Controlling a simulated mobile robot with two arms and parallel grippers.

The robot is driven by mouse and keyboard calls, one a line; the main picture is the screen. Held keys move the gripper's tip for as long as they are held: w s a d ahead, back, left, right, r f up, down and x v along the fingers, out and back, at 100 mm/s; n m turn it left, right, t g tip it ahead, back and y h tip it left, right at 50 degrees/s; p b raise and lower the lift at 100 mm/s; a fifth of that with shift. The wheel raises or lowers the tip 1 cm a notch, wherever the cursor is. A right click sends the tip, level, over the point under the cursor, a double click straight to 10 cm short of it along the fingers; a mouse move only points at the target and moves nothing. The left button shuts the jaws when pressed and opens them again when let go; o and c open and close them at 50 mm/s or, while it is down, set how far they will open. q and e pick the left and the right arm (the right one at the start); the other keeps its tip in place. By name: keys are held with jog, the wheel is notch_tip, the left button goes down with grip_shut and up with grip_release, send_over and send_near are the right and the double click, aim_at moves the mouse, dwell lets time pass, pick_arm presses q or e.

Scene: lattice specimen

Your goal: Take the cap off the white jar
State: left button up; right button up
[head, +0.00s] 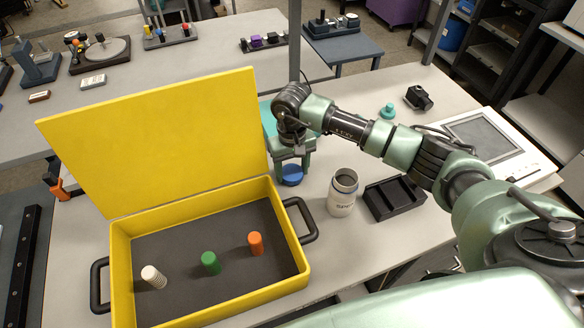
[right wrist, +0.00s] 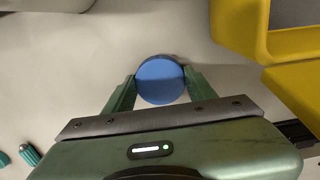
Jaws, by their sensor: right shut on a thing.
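The white jar (head: 342,194) stands upright on the table, right of the yellow case. Its mouth is open, with no cap on it. A round blue cap (head: 292,176) is between the fingers of my right gripper (head: 292,165), left of the jar and apart from it. In the right wrist view the blue cap (right wrist: 160,80) sits between the two green fingertips of the gripper (right wrist: 160,82), which is shut on it. I cannot tell whether the cap touches the table. My left gripper is not in view.
The open yellow case (head: 120,240) holds white, green and orange cylinders; its raised lid stands behind. A black tray (head: 394,198) is right of the jar. A teal knob (head: 387,111) and a flat panel device (head: 483,139) lie farther back. Bare table surrounds the cap.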

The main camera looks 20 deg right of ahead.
jog(key=shift+f, duration=0.25)
jog(key=shift+f+b, duration=0.2)
jog(key=shift+b, duration=0.15)
jog(key=o, duration=1.5)
jog(key=shift+o, duration=0.2)
jog(key=shift+r, duration=0.1)
